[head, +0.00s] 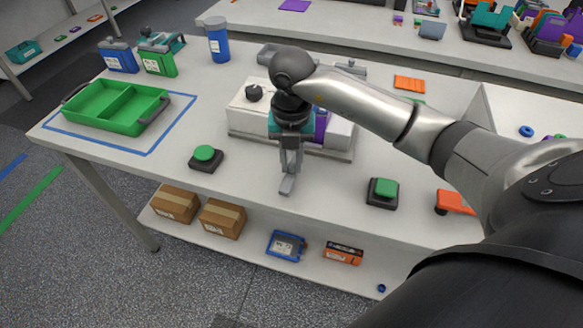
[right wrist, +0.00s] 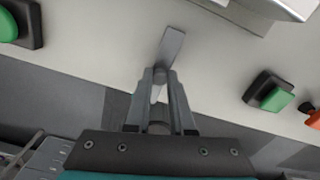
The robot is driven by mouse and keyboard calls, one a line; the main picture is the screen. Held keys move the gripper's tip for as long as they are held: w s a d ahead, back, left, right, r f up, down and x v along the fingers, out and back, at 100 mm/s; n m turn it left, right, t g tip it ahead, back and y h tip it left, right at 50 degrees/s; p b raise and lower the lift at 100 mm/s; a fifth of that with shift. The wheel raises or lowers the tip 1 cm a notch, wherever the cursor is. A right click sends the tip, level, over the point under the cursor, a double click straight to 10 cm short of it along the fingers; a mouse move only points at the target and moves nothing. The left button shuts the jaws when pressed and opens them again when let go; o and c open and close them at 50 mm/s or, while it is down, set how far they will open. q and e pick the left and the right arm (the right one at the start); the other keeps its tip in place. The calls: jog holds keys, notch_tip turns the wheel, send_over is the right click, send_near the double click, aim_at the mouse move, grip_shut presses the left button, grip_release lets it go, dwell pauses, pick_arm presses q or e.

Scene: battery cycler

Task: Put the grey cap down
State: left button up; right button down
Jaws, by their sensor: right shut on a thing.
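My right gripper (head: 290,166) points down over the front part of the table, in front of the white machine (head: 243,118). In the right wrist view its two fingers (right wrist: 160,76) are closed on a narrow, flat grey piece, the grey cap (right wrist: 173,46). The cap (head: 287,185) sticks out below the fingertips in the head view. I cannot tell whether it touches the table top. The fingers hide part of it. My left gripper is not in view.
Two green buttons on black bases stand left (head: 204,157) and right (head: 383,191) of the gripper. A green tray (head: 103,127) lies at the left within blue tape. An orange-handled part (head: 455,202) is at the right. The table top between the buttons is clear.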

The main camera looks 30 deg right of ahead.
aim_at(291, 166)
notch_tip(291, 166, down, 2)
jog(key=shift+f, duration=0.2)
jog(key=c, duration=0.8)
grip_release()
jog(key=shift+r, duration=0.1)
notch_tip(291, 166, up, 12)
jog(key=shift+r+p, duration=0.15)
jog(key=shift+p, duration=0.55)
jog(key=shift+a, duration=0.1)
